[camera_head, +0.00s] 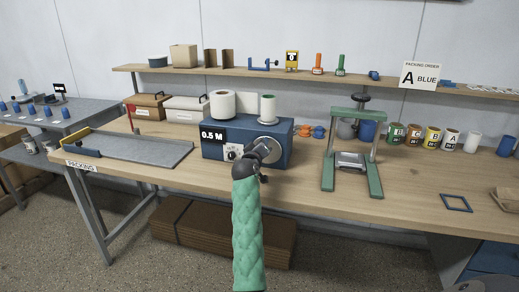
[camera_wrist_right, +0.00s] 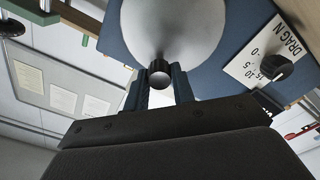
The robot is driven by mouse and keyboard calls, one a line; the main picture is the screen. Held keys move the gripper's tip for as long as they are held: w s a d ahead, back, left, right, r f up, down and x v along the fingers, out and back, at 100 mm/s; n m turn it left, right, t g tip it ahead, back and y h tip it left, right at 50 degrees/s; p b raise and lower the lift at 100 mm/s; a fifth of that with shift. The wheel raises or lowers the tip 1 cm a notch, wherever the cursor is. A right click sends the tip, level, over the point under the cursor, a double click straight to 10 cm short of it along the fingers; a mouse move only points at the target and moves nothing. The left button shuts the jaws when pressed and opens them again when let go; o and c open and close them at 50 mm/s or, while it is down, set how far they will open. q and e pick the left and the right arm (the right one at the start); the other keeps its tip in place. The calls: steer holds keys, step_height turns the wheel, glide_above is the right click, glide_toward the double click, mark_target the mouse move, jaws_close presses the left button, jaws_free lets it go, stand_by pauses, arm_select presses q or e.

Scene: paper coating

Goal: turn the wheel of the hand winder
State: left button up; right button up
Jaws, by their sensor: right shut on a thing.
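The hand winder (camera_head: 222,152) is a blue box on the packing table with a "0.5 M" display. Its round grey wheel (camera_head: 279,146) is on the front face, partly covered by my right gripper (camera_head: 264,152). In the right wrist view the wheel (camera_wrist_right: 180,30) fills the upper middle, with a small dark crank knob (camera_wrist_right: 159,74) standing out from it. My right gripper's fingers (camera_wrist_right: 161,88) are on both sides of the knob, shut on it. My left gripper is in neither view.
A white roll (camera_head: 222,103) and a green-cored roll (camera_head: 268,108) stand on top of the winder. A dark drag dial (camera_wrist_right: 280,68) is beside the wheel. A green press frame (camera_head: 377,160) stands to the right, a grey tray (camera_head: 140,148) to the left.

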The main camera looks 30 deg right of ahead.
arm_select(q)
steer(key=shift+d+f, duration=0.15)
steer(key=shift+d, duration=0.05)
arm_select(e)
steer(key=shift+s+d+f, duration=0.1)
steer(key=o, duration=1)
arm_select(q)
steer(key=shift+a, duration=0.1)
